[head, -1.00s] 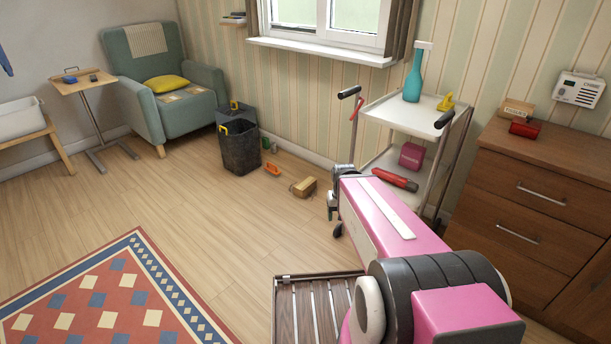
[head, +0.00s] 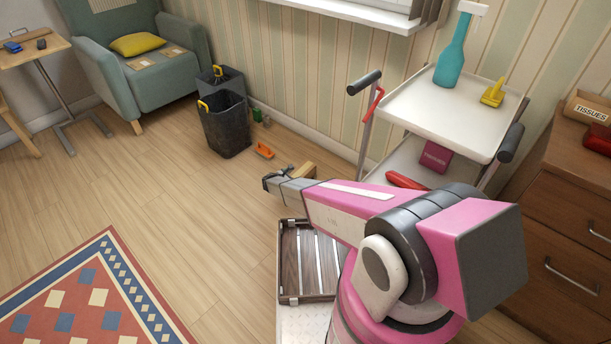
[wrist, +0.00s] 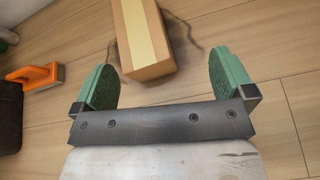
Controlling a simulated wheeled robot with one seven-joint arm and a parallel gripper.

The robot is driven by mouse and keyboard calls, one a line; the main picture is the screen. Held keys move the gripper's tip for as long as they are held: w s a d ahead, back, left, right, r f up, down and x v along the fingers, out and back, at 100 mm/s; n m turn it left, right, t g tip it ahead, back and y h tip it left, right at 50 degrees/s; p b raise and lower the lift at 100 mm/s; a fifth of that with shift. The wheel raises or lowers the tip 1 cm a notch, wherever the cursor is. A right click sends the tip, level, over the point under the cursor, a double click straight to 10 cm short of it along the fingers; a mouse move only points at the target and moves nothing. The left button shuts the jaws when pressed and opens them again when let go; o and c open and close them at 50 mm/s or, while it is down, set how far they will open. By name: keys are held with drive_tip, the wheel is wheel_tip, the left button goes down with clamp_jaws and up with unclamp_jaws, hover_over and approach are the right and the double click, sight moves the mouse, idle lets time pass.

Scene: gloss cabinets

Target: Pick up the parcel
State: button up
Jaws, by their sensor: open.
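The parcel is a small brown box with a pale tape strip. It lies on the wooden floor by the wall in the head view (head: 303,171), partly hidden behind my arm. In the wrist view the parcel (wrist: 142,38) is at the top, a little left of centre, with dark cord-like loops on the floor at its sides. My gripper (wrist: 163,75) is open, its two green-padded fingers spread. The parcel's near end shows between and just beyond the fingertips, and nothing is held. In the head view my gripper (head: 272,181) is just left of the parcel.
An orange-handled tool (head: 264,150) and a dark basket (head: 225,132) with yellow handles stand left of the parcel. A white trolley (head: 440,125) is close on the right. A slatted wooden tray (head: 290,262) lies below my arm. Open floor spreads to the left.

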sight(295, 177)
drive_tip(key=a+f+n, duration=0.1)
drive_tip(key=w+a+f+n+t, duration=0.1)
drive_tip(key=f, duration=0.1)
drive_tip(key=a+f, duration=0.1)
drive_tip(key=shift+w+f+n+t, duration=0.3)
drive_tip(key=shift+f+n, duration=0.1)
drive_tip(key=x, duration=1)
drive_tip(key=shift+w, duration=0.2)
drive_tip(key=shift+c, duration=0.3)
drive_tip(key=c, duration=0.8)
